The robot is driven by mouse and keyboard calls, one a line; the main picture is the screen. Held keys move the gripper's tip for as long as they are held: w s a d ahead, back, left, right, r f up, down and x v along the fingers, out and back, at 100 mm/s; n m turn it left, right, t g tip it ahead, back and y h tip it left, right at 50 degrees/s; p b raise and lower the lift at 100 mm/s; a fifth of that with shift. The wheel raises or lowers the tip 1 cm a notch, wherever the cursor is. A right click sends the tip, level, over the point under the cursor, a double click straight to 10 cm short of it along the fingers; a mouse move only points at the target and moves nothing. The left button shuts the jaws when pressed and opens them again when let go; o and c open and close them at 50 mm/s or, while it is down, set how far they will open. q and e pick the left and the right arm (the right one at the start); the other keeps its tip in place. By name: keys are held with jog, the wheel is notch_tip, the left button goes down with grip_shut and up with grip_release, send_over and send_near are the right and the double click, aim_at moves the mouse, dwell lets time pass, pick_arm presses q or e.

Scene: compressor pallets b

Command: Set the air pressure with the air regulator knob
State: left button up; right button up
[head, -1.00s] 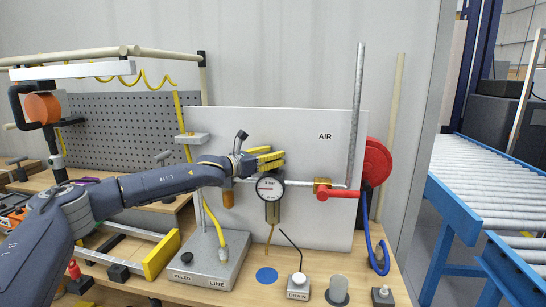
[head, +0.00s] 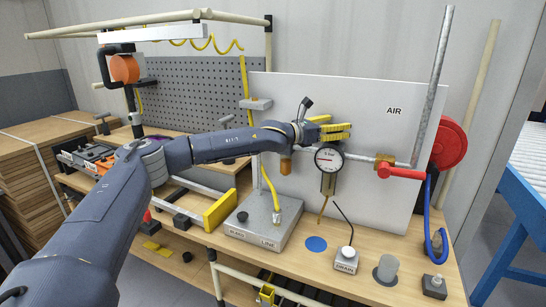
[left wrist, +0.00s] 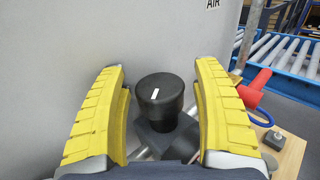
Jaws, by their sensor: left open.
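The air regulator knob (left wrist: 161,98) is a black round cap with a white mark, in the left wrist view. My left gripper (left wrist: 160,100) is open, its yellow fingers on either side of the knob with gaps visible on both sides. In the head view my left gripper (head: 335,132) is above the pressure gauge (head: 328,159) and hides the knob. The gauge has a white dial with a red mark, and its reading is too small to be sure of. My right gripper is not in view.
A red-handled valve (head: 400,172) and a red hose reel (head: 448,146) are to the right of the gauge. A white AIR panel (head: 385,135) stands close behind. A grey LINE block (head: 262,228) and a DRAIN button (head: 346,256) stand on the bench below.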

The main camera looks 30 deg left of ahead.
pick_arm(q)
jog(key=shift+f+n+t+y, duration=0.1)
jog(key=shift+n+t+y, duration=0.55)
jog(key=shift+n+y, duration=0.55)
jog(key=shift+f+n+t+y, duration=0.1)
jog(key=shift+n+t+y, duration=0.65)
jog(key=shift+y, duration=0.75)
jog(key=shift+d+r+n+y, duration=0.1)
jog(key=shift+n+y, duration=0.35)
jog(key=shift+y, duration=0.25)
jog(key=shift+n+t+y, duration=0.3)
jog(key=shift+n+y, duration=0.5)
jog(key=shift+y, duration=0.5)
jog(key=shift+n+y, duration=1.6)
jog(key=shift+y, duration=0.7)
jog(key=shift+n+g+y, duration=0.4)
jog(key=shift+n+y, duration=0.1)
jog(key=shift+y, duration=0.4)
jog(key=shift+y, duration=0.3)
